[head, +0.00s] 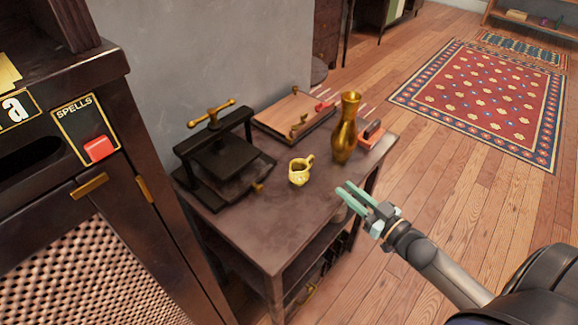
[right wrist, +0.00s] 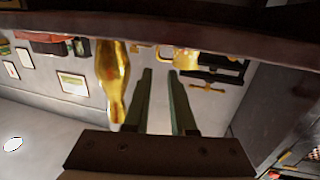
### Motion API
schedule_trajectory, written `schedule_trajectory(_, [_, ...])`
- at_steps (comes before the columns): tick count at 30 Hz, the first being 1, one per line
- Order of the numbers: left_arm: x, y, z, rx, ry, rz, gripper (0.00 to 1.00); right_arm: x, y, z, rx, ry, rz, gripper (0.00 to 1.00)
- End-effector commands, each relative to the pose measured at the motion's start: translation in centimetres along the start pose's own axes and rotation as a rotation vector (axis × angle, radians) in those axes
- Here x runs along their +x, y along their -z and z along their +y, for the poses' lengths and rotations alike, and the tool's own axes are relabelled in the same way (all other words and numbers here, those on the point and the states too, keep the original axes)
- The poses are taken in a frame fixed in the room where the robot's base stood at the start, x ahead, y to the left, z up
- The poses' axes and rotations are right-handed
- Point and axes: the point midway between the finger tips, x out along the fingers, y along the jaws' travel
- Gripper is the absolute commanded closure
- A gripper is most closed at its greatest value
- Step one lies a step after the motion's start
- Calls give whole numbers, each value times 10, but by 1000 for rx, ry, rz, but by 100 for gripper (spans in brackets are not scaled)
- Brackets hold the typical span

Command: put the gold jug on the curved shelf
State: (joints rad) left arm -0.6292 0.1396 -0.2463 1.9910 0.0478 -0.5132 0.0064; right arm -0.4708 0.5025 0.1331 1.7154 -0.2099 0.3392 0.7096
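The gold jug (head: 299,171), small with a side handle, stands upright on the dark wooden table. In the right wrist view, which is upside down, the jug (right wrist: 187,60) shows beyond the fingers, its handle towards the left. My right gripper (head: 344,193) is at the table's right edge, to the right of the jug and apart from it. Its two green fingers (right wrist: 160,80) are spread with nothing between them. My left gripper is in neither view. I cannot make out a curved shelf in these frames.
A tall gold vase (head: 344,143) stands behind the jug, close to my fingers' side. A black press (head: 223,160) is left of it, and a wooden board (head: 292,116) lies at the back. The table's front (head: 265,235) is bare. Open floor lies right.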

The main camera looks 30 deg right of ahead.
Motion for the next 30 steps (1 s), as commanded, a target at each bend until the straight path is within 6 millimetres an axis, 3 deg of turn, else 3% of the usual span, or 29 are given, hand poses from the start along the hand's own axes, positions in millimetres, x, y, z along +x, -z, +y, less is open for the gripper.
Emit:
schedule_trajectory(5, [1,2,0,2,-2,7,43,5,5,4,-6,20,26,77])
schedule_trajectory(15, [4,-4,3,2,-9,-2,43,57,6,4,-6,19,28,77])
schedule_trajectory(25, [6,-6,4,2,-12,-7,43,79,5,4,-5,18,24,77])
schedule_trajectory(30, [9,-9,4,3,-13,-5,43,102,3,6,-5,19,27,77])
